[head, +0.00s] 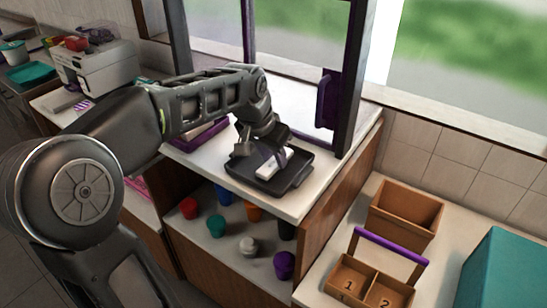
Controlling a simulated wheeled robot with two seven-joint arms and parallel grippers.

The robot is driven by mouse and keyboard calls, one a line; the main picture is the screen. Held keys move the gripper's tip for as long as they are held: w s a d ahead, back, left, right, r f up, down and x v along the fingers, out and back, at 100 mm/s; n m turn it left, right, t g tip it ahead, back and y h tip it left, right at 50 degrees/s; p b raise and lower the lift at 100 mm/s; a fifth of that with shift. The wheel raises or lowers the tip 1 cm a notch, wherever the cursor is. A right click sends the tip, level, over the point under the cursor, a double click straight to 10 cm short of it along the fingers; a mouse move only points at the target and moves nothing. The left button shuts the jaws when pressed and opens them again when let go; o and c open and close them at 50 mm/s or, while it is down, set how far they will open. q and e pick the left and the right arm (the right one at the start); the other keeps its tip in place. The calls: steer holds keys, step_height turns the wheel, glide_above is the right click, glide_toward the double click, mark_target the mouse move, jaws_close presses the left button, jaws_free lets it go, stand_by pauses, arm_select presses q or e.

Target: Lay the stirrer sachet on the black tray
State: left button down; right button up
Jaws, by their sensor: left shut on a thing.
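The black tray (297,181) sits on the white counter beside the window frame. A small white packet, which looks like the stirrer sachet (269,167), is over the middle of the tray. My left gripper (262,158) reaches down over the tray and is shut on the sachet. I cannot tell whether the sachet touches the tray floor. The fingers and wrist hide part of the sachet and the tray's far left side. My right gripper is not in view.
A purple tray (202,137) lies behind my left arm. Several coloured cups, one purple (284,265), stand on the shelf below. A wooden box (403,214), a numbered caddy (371,282) and a teal box (505,272) are at right. The window post (355,80) rises close behind the tray.

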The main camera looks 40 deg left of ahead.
arm_select(q)
steer(key=shift+f, duration=0.45)
steer(key=shift+f, duration=0.1)
steer(key=c, duration=1.1)
jaws_free()
steer(key=shift+r, duration=0.4)
steer(key=b+v, duration=0.1)
steer(key=v, duration=1)
steer(key=shift+s+r, duration=0.2)
steer(key=shift+s, duration=0.05)
